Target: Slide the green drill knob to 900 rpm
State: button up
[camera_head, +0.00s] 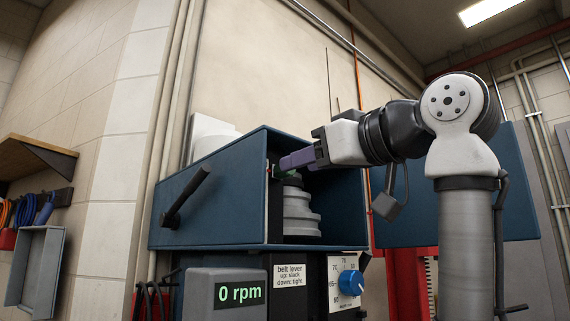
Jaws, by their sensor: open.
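A small patch of green (275,172), which may be the green drill knob, shows at the left inside the open blue drill head housing (210,212). My gripper (284,163) reaches into the housing from the right, with its purple fingers open right beside the green. The fingers hide part of it, and I cannot tell whether they touch it or stand around it. The speed display (240,293) on the grey box below reads 0 rpm in green.
A grey stepped pulley (300,212) stands just below my fingers. A black lever (186,197) sticks out of the housing's left side. A belt lever label (289,276) and a blue dial (352,282) are below. A wooden shelf (30,158) is at far left.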

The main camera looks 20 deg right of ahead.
jog(key=p+x, duration=0.1)
jog(key=x, duration=0.4)
jog(key=shift+w+a, duration=0.1)
jog(key=shift+w, duration=0.1)
grip_shut()
